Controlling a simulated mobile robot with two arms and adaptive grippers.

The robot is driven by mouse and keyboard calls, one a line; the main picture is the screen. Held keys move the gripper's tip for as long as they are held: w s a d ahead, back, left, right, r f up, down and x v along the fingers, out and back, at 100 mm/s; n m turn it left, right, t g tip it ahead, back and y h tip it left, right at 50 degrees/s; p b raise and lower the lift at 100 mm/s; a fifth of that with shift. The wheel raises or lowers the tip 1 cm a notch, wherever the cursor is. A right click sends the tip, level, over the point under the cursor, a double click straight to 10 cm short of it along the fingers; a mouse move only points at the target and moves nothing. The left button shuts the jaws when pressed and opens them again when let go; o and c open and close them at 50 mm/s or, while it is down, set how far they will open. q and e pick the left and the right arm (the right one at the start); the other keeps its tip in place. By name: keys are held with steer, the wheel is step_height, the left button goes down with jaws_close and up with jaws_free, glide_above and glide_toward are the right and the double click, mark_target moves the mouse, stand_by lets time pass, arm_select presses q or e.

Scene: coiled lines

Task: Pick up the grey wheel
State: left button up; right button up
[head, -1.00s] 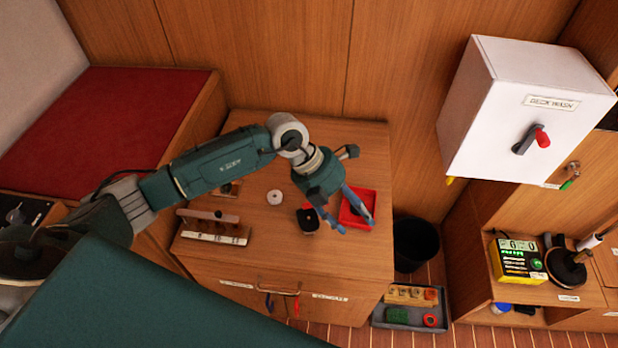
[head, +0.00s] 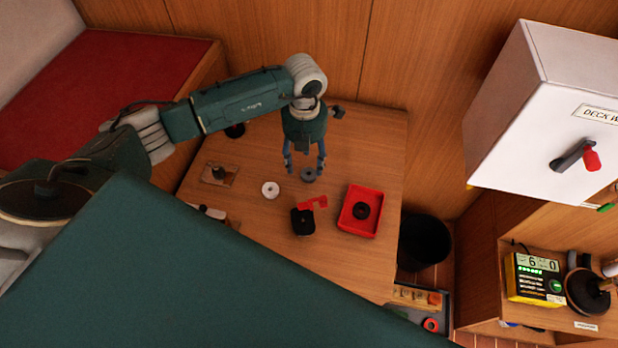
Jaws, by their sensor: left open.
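The grey wheel (head: 308,175) lies on the wooden table top, small and dark grey with a hole in its middle. My left gripper (head: 304,170) points down at it, with its two blue fingers apart. The wheel shows between the fingertips, nearer the right one. I cannot tell whether a finger touches it or how high the tips are. A white wheel (head: 270,190) lies to the left on the table. My right gripper is out of view.
A red tray (head: 375,195) holds a black wheel (head: 361,210). A black block (head: 302,222) with a red piece (head: 314,203) stands nearer. A plate with a peg (head: 219,174) lies left. A black bin (head: 423,240) stands beside the table. The white cabinet (head: 545,110) juts out at right.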

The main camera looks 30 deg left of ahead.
mark_target(308, 171)
arm_select(q)
steer(key=shift+w+f, duration=0.1)
steer(key=shift+f, duration=0.35)
steer(key=f+b, duration=0.2)
steer(key=f, duration=0.1)
steer(key=f+b, duration=0.1)
steer(key=shift+d+f, duration=0.25)
steer(key=shift+w+f, duration=0.1)
steer(key=shift+f, duration=0.05)
steer(key=c, duration=1.1)
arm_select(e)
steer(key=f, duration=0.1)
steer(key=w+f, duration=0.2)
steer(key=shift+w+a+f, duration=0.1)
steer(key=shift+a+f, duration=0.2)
